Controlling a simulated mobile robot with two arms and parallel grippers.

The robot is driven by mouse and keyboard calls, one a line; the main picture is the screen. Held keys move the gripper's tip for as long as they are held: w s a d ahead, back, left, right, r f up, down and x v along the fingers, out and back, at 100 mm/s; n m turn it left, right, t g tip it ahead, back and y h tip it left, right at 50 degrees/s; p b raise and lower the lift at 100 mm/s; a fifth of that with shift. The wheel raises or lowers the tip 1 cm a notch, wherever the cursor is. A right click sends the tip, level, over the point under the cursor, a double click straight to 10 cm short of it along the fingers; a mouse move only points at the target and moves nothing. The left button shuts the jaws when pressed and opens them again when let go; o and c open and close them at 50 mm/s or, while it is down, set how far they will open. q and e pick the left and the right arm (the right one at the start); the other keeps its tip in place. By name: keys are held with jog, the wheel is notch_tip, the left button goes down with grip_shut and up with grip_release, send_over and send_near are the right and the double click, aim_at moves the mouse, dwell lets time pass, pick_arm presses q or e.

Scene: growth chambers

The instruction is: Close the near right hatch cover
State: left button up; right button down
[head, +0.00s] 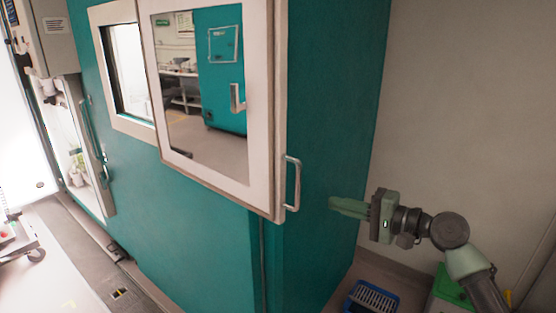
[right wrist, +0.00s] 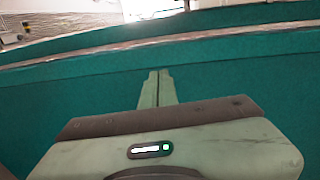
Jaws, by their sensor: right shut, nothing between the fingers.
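The hatch cover (head: 265,100) is a white-framed panel with a glossy pane in the upper middle of the head view. It stands out from the teal chamber wall, and its thick right edge shows. A metal handle (head: 292,183) is on its lower right edge. To its left is a white-framed opening (head: 103,45), partly overlapped by the cover. My right gripper (head: 332,207) is shut and empty, to the right of the handle and slightly lower, apart from it in the picture. Its closed fingers (right wrist: 155,73) point at a teal surface in the right wrist view. My left gripper is not in view.
The teal chamber side (head: 335,80) is behind my right gripper, with a pale wall (head: 470,100) to the right. A blue basket (head: 372,298) and a green box (head: 450,290) are low at the right. A tall door handle (head: 90,130) is at the left.

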aim_at(279, 170)
jog(key=s+a+r+n+g+y, duration=0.25)
jog(key=s+r, duration=0.35)
jog(key=r, duration=0.5)
jog(key=shift+y, duration=0.25)
jog(key=a+p, duration=0.2)
jog(key=a, duration=0.2)
jog(key=w+a+p, duration=0.1)
jog(key=a+p, duration=0.1)
jog(key=a, duration=0.2)
jog(key=a+p, duration=0.3)
jog(key=shift+w+a+r, duration=0.15)
jog(key=shift+a+r, duration=0.15)
jog(key=shift+a, duration=0.1)
jog(key=shift+w+a+f, duration=0.1)
